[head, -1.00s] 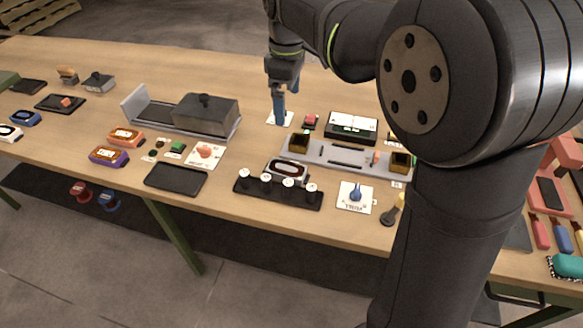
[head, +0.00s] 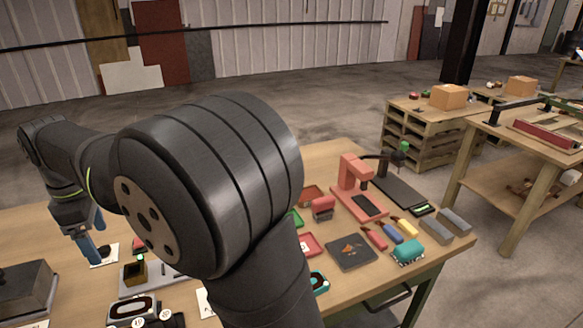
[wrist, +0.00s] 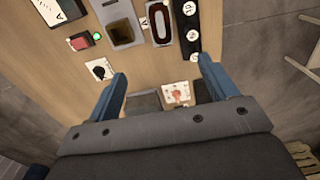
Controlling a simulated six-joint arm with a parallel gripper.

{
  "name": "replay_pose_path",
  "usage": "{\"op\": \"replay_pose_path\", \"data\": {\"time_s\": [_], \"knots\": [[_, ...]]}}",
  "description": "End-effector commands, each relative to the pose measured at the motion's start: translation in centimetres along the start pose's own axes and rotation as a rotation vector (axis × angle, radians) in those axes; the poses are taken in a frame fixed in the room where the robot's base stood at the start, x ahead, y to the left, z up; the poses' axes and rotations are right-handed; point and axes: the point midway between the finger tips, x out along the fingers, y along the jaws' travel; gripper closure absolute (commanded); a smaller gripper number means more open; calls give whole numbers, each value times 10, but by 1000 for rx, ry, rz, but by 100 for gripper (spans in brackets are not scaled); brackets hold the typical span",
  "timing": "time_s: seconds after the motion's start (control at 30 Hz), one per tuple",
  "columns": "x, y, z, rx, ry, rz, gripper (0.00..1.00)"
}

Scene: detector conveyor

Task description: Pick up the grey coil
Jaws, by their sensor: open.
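A small dark, round piece that looks like the grey coil (head: 105,250) lies on a white card on the wooden table. In the wrist view the coil (wrist: 100,69) is at upper left, beside the left fingertip and outside the gap between the fingers. It is too small to tell its exact shape. My gripper (head: 94,240) has blue fingers pointing down close to the card in the head view.
In the wrist view, a red button box (wrist: 80,41), a grey fixture with a dark bin (wrist: 122,31) and a black knob rail (wrist: 187,35) lie near the coil. In the head view, a grey box (head: 25,290) stands left and a red press (head: 352,185) right.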

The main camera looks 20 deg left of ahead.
Motion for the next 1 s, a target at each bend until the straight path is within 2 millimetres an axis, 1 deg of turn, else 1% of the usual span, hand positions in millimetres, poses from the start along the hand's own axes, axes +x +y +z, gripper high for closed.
{"op": "replay_pose_path", "data": {"time_s": [0.17,0.23,0.3,0.4,0.57,0.8,0.9,1.0], "knots": [[3,0,-1,2,-1,-1,22],[18,1,-9,19,-3,-5,22],[37,1,-20,46,-4,-6,22],[56,2,-30,75,-2,-3,22],[77,2,-31,83,-2,-2,22],[130,1,-31,83,-3,-3,22],[150,1,-31,82,-2,-3,22],[166,1,-31,82,-2,-3,22]]}}
